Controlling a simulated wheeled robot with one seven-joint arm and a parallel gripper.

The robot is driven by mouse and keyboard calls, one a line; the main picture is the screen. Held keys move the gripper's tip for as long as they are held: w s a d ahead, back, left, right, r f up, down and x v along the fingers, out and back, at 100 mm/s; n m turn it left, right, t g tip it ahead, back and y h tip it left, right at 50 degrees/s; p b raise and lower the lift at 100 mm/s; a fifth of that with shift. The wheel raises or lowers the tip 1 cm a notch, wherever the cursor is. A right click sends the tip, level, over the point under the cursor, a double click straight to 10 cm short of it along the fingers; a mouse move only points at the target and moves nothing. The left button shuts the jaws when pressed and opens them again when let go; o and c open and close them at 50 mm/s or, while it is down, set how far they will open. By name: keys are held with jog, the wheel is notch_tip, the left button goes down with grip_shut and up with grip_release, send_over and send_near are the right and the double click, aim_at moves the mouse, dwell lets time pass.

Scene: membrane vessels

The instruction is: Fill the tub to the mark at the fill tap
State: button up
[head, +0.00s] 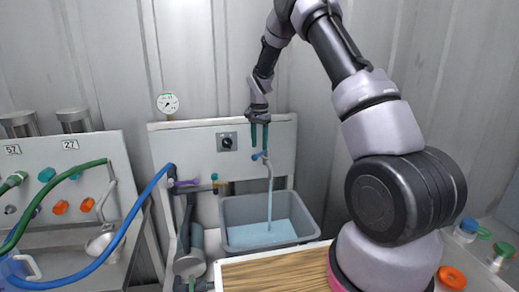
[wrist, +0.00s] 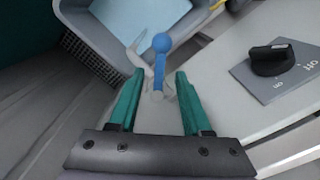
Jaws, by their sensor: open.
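The grey tub (head: 232,211) stands below the fill tap (head: 269,172) and holds light-blue water (head: 262,234). A thin stream falls from the spout into the water. No fill mark can be made out on the tub. My gripper (head: 259,146) points down at the tap, its green fingers apart. In the wrist view my open gripper (wrist: 157,82) has the tap's pale body between its fingers, with gaps on both sides. The tap's blue handle (wrist: 161,43) lies just beyond the fingertips. The tub (wrist: 92,50) also shows there behind the tap.
A panel behind the tub carries a black rotary switch (head: 227,142), which reads off/on in the wrist view (wrist: 272,60). A gauge (head: 168,103) stands above the panel. A pump (head: 189,262) and blue hose (head: 118,232) are left of the tub; a wooden top (head: 270,275) is in front.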

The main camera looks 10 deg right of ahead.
notch_tip(320, 180, up, 8)
dwell(1.4)
notch_tip(320, 180, up, 11)
jog(key=n+t, duration=0.1)
jog(key=t, duration=0.1)
send_over(260, 154)
jog(key=s+d, duration=0.2)
jog(key=s, duration=0.4)
jog(key=s+d+r+n+t+y, duration=0.1)
jog(key=s+r, duration=0.7)
jog(key=s, duration=0.1)
jog(key=s+r+n+t, duration=0.1)
jog(key=s+t, duration=0.1)
jog(key=s, duration=0.9)
jog(key=s+d+r+n+t+y, duration=0.1)
jog(key=s+r+n+t, duration=0.1)
jog(key=s, duration=0.8)
jog(key=shift+s, duration=0.4)
jog(key=shift+d, duration=0.1)
